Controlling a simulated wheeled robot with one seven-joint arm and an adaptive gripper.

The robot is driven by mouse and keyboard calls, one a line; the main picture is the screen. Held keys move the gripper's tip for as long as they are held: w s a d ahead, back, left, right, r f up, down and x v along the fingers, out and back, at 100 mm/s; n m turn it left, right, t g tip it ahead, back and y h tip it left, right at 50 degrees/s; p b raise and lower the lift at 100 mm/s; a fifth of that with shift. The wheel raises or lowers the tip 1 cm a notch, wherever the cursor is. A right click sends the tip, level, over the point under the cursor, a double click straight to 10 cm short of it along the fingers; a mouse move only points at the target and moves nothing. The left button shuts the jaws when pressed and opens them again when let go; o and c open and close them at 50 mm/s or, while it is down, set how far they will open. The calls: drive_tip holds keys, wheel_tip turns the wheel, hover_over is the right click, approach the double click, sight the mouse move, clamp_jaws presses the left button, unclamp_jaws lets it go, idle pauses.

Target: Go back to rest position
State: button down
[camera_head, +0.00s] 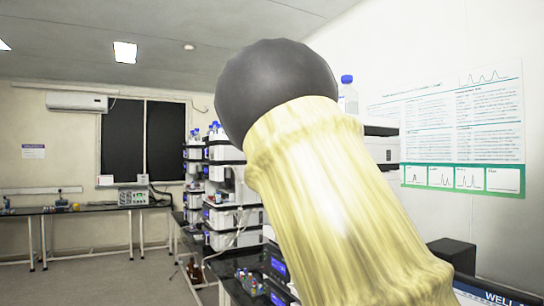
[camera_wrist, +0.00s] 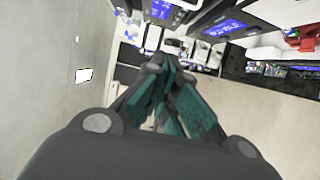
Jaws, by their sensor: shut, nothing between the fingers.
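My gripper (camera_wrist: 165,92) shows in the wrist view, its dark linkages and green-padded fingers brought together with nothing between them. It points out into the room, clear of any surface that I can make out. In the head view my own arm, a yellowish sleeve with a dark rounded joint, fills the middle and right. The gripper itself does not show in that view.
Stacked white instruments (camera_head: 222,190) with bottles on top stand on a dark bench behind my arm. A poster (camera_head: 447,120) hangs on the right wall. A far bench (camera_head: 92,207) runs along the back wall. Open floor (camera_head: 110,280) lies at the lower left.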

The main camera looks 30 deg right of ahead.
drive_tip(key=shift+a+b+v, duration=0.15)
drive_tip(key=shift+b+v, duration=0.05)
drive_tip(key=shift+v, duration=0.5)
drive_tip(key=shift+a+b+v, duration=0.15)
drive_tip(key=shift+v, duration=0.6)
drive_tip(key=shift+w+f, duration=0.1)
drive_tip(key=shift+w, duration=0.05)
